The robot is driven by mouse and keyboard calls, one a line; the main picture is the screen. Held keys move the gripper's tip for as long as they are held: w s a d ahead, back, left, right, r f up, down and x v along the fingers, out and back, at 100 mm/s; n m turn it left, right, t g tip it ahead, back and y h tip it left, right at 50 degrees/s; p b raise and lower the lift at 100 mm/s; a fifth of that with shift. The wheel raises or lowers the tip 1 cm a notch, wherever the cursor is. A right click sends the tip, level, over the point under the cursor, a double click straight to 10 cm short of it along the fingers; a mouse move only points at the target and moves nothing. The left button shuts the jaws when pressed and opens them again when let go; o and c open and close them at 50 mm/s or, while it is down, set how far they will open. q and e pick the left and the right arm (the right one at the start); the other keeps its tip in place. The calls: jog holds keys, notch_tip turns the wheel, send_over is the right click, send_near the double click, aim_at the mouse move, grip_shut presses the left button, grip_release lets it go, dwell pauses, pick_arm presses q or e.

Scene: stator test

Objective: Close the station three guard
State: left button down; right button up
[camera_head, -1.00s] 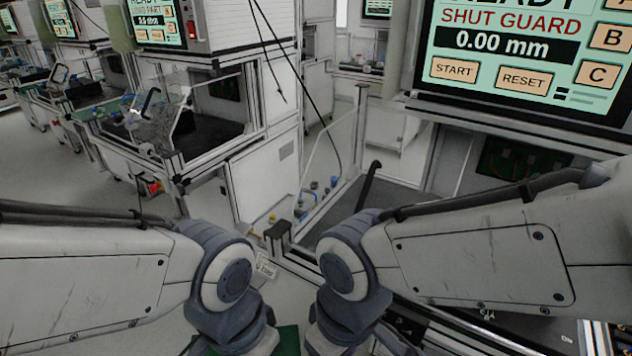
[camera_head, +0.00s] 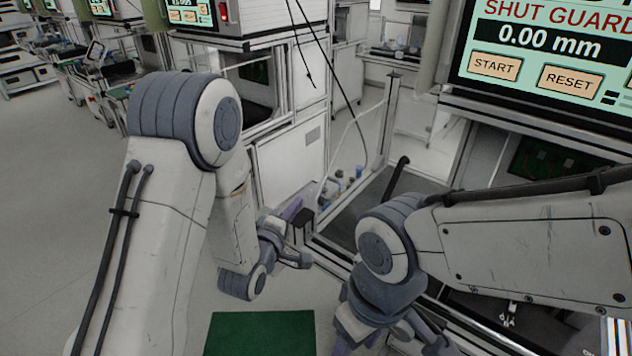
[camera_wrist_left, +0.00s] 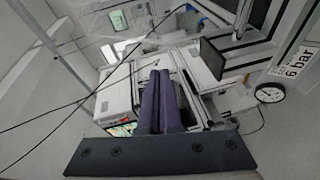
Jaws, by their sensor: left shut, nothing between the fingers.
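The station in front of me has a clear guard panel (camera_head: 350,135) with a black handle bar (camera_head: 397,178) standing tilted over its dark work bed. The panel is hard to make out against the background, and no station number is legible. The screen (camera_head: 555,45) above reads SHUT GUARD and 0.00 mm. My left gripper (camera_head: 292,208) is at the station's front left corner, left of the handle and apart from it. Its purple fingers (camera_wrist_left: 160,100) are together and empty in the left wrist view. My right arm lies across the station's front; its gripper is mostly hidden at the bottom edge.
An upright metal post (camera_head: 390,115) and a small black block (camera_head: 303,222) stand at the station's left side. Blue fittings (camera_head: 338,180) sit near them. A pressure gauge (camera_wrist_left: 270,92) shows in the left wrist view. A green mat (camera_head: 262,334) lies on the floor.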

pick_arm(q)
jog(key=w+d+r+n+t+p, duration=0.1)
jog(key=w+d+p, duration=0.3)
jog(key=w, duration=0.3)
jog(key=shift+w+d+n+t+p, duration=0.15)
jog(key=shift+d+n+t+p, duration=0.15)
jog(key=shift+n+p, duration=0.15)
dwell(0.4)
